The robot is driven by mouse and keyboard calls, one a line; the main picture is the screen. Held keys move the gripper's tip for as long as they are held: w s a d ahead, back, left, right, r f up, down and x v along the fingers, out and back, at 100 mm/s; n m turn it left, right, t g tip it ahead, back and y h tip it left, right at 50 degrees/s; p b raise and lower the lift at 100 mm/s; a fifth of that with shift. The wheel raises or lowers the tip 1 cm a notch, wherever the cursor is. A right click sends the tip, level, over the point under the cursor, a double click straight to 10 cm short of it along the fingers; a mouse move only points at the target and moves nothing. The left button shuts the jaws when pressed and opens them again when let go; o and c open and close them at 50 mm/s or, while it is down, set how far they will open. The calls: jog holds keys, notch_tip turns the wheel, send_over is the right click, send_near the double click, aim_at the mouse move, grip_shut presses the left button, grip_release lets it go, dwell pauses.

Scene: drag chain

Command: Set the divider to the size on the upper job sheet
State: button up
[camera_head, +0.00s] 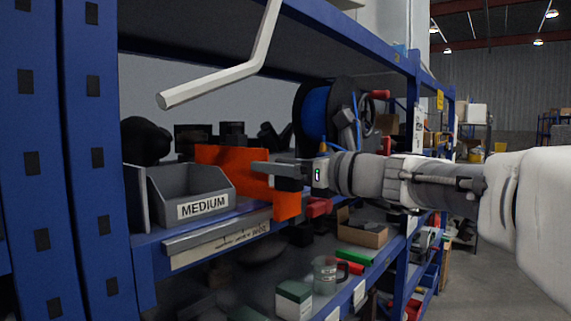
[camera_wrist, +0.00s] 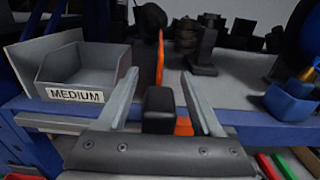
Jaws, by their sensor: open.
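An orange divider (camera_head: 231,161) stands upright on the shelf, right of a grey bin labelled MEDIUM (camera_head: 202,208).
A blue spool (camera_head: 316,112) and dark parts stand behind. A blue bin (camera_wrist: 289,101) is right of my gripper. A light bent bar (camera_head: 215,85) crosses above. A blue upright (camera_head: 88,150) stands left. The lower shelf holds boxes and a clear jar (camera_head: 325,275).

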grip_shut()
dwell(1.4)
